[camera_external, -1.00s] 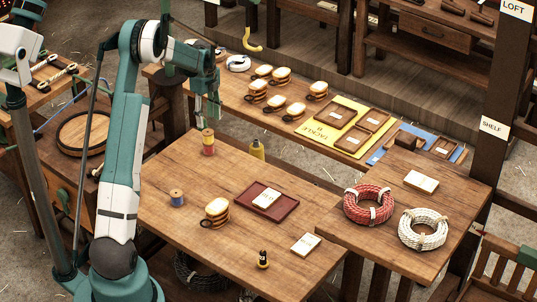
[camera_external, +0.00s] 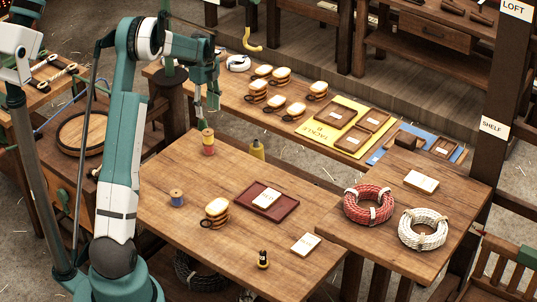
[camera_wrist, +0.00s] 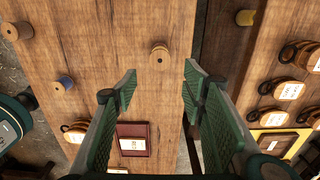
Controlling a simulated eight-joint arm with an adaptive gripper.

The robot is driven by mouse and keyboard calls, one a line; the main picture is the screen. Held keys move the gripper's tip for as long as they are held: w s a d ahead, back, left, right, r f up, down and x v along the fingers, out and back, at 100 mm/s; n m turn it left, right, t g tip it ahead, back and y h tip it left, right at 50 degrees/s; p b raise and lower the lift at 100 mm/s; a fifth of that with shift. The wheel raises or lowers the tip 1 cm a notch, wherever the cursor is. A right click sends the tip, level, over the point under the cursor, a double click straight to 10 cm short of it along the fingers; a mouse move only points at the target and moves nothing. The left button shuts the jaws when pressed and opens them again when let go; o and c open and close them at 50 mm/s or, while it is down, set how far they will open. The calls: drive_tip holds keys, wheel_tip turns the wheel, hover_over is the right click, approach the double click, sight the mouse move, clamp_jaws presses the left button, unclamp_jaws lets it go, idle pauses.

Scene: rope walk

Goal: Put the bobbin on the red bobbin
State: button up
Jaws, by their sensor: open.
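A tan bobbin (camera_external: 208,133) stands upright on top of the red bobbin (camera_external: 208,150) near the far left edge of the front table. In the wrist view I see the tan bobbin (camera_wrist: 160,56) from above; the red one is hidden beneath it. My gripper (camera_external: 207,108) hangs above the stack, apart from it. In the wrist view my gripper (camera_wrist: 160,78) has its fingers wide apart with nothing between them. A blue bobbin (camera_external: 176,198) stands alone nearer the front. A brown bobbin (camera_wrist: 17,30) shows at the wrist view's upper left.
A pulley block (camera_external: 215,212), a dark red tray (camera_external: 284,208) with a card and a small dark bottle (camera_external: 263,259) are on the front table. Red rope (camera_external: 369,204) and white rope (camera_external: 423,230) coils lie at right. Several blocks lie on the back bench.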

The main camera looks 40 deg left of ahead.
drive_tip(key=shift+d+r, duration=0.1)
idle(0.3)
drive_tip(key=s+d+r+n+t, duration=0.2)
drive_tip(key=s+d+r+n, duration=0.2)
drive_tip(key=s+d+r, duration=0.55)
drive_tip(key=s+d+r+n+t, duration=0.1)
drive_tip(key=s+d+r+n, duration=0.3)
drive_tip(key=s+d+r, duration=0.55)
drive_tip(key=s+d+n+t, duration=0.2)
drive_tip(key=s+d+n, duration=0.3)
drive_tip(key=s+d, duration=0.4)
drive_tip(key=s+d+n+t, duration=0.2)
drive_tip(key=s+d+n, duration=0.3)
drive_tip(key=s+d, duration=0.5)
drive_tip(key=s, duration=0.5)
drive_tip(key=shift+d+f, duration=0.25)
drive_tip(key=shift+f, duration=0.05)
